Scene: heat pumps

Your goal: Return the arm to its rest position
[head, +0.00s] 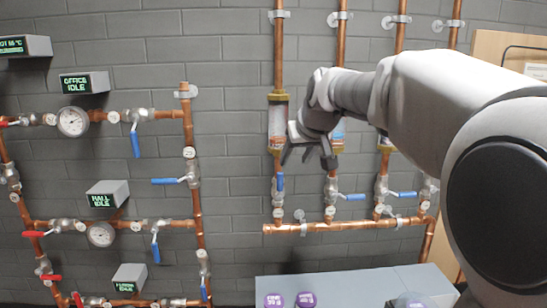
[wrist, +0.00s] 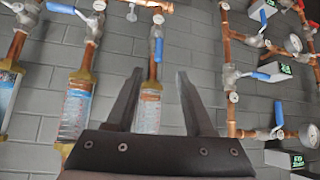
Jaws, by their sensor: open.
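My gripper (head: 308,150) is held out in front of the copper pipework at the right of the head view. In the wrist view its two dark fingers (wrist: 160,95) are spread apart with nothing between them. Behind the fingers in the wrist view is a clear cylinder with brass ends (wrist: 147,112) on a vertical copper pipe. In the head view, my arm reaches in from the right and hides parts of the upright pipes behind it.
Left in the head view are copper pipes with gauges (head: 72,122), blue-handled valves (head: 135,143), red-handled valves (head: 36,233) and small display boxes (head: 83,82). A grey surface (head: 360,284) with purple round items (head: 305,299) is below. A wooden panel (head: 487,48) stands right.

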